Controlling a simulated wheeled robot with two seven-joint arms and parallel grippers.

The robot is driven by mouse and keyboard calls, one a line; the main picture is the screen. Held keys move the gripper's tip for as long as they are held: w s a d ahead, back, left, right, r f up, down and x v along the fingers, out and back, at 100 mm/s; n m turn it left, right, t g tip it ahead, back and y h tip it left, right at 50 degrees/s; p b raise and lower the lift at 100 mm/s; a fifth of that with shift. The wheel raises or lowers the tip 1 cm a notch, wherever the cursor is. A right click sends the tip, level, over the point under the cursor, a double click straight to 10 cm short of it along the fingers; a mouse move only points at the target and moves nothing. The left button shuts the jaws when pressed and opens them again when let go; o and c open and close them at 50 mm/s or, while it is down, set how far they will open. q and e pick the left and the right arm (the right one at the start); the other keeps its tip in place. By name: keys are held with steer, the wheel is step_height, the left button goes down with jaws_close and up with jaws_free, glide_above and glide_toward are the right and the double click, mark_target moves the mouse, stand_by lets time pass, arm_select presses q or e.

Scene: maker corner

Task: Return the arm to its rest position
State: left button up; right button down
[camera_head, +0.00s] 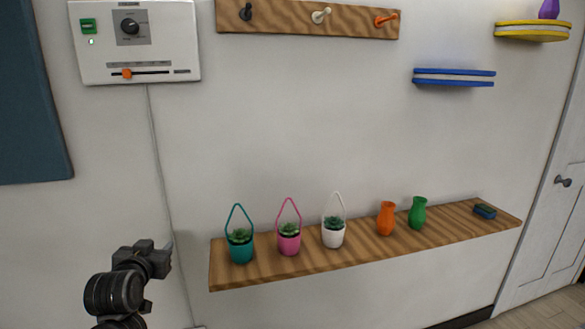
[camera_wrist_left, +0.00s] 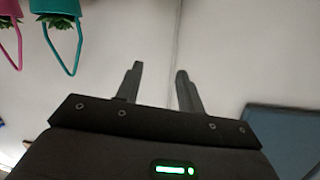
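My left gripper (camera_head: 166,249) is at the lower left in the head view, in front of the wall and left of the wooden shelf. In the left wrist view its two fingers (camera_wrist_left: 158,90) stand apart with nothing between them. Behind them is bare wall with a thin cable. The left arm comes up from the bottom edge of the head view. My right gripper and arm do not show in either view.
The wooden shelf (camera_head: 275,272) holds teal (camera_head: 241,252), pink (camera_head: 289,245) and white (camera_head: 333,237) hanging planters, an orange vase (camera_head: 385,219), a green vase (camera_head: 418,213) and a blue block (camera_head: 485,211). A control panel (camera_head: 100,60) and peg rail (camera_head: 290,22) are above.

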arm_select(q)
steer(key=s+d+f+m+g+h, duration=0.1)
steer(key=s+d+f+g, duration=0.15)
steer(key=s+f, duration=0.75)
steer(key=s+d+f+g, duration=0.2)
steer(key=s+f+g, duration=0.2)
steer(key=s+f, duration=0.6)
steer(key=s+d+f+g, duration=0.1)
steer(key=s+f+g, duration=0.15)
steer(key=s, duration=0.45)
steer(key=s+d+f+g+h, duration=0.1)
steer(key=s+d+f, duration=0.1)
steer(key=s+f, duration=0.35)
steer(key=s+d+f+g, duration=0.1)
steer(key=s+f+g, duration=0.1)
steer(key=s, duration=0.6)
step_height(320, 180, down, 27)
steer(key=m, duration=0.1)
steer(key=s+a+f+g, duration=0.2)
steer(key=s+f, duration=1.3)
steer(key=s, duration=0.1)
steer(key=shift+s+a, duration=0.3)
steer(key=shift+s, duration=0.05)
